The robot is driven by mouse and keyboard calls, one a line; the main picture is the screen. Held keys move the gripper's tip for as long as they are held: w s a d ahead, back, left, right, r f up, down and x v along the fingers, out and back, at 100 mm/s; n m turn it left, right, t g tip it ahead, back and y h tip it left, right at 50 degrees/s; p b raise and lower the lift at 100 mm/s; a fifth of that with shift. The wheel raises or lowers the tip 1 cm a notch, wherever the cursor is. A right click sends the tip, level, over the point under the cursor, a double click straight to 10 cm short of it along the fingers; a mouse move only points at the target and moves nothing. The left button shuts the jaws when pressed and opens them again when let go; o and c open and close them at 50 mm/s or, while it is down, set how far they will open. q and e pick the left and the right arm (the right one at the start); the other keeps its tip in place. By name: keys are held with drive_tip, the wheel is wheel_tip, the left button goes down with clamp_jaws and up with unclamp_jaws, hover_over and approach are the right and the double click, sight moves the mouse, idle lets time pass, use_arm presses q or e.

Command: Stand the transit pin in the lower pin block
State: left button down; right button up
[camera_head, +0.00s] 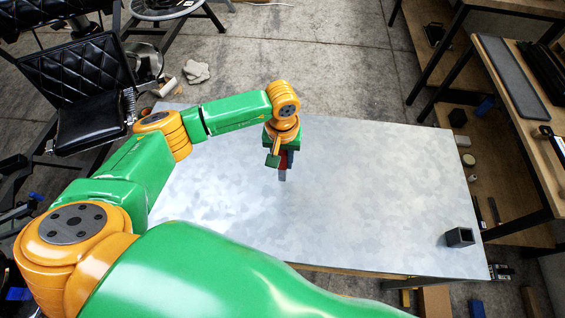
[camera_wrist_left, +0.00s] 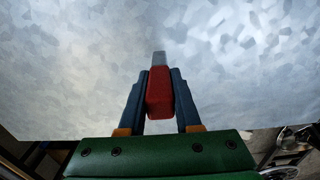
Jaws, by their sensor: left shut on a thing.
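The transit pin (camera_head: 283,174) has a red body and a grey end. My left gripper (camera_head: 281,158) is shut on its red part over the middle of the metal table. The grey end shows below the jaws in the head view; I cannot tell how far it is above the tabletop. In the left wrist view the red body (camera_wrist_left: 159,95) sits between the two dark fingers (camera_wrist_left: 160,82), with the grey end beyond them. A dark square block with an open top, seemingly the lower pin block (camera_head: 459,237), stands near the table's right front corner, well apart from the pin. My right gripper is not in view.
The metal table (camera_head: 390,180) is bare between the pin and the block. A wooden bench (camera_head: 520,110) with a grey tray (camera_head: 510,75) stands to the right, with small items on its lower shelf. A black padded chair (camera_head: 85,90) stands at the back left.

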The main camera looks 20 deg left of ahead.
sight(283, 165)
use_arm(q)
drive_tip(key=f, duration=0.3)
drive_tip(key=shift+w+d+f, duration=0.1)
drive_tip(key=shift+w+f, duration=0.1)
drive_tip(key=shift+w, duration=0.05)
drive_tip(key=shift+s, duration=0.1)
drive_tip(key=shift+f, duration=0.1)
drive_tip(key=c, duration=0.6)
unclamp_jaws()
drive_tip(key=shift+r, duration=0.3)
wheel_tip(283, 165, up, 12)
drive_tip(key=shift+f+b, duration=0.1)
drive_tip(key=shift+b, duration=0.6)
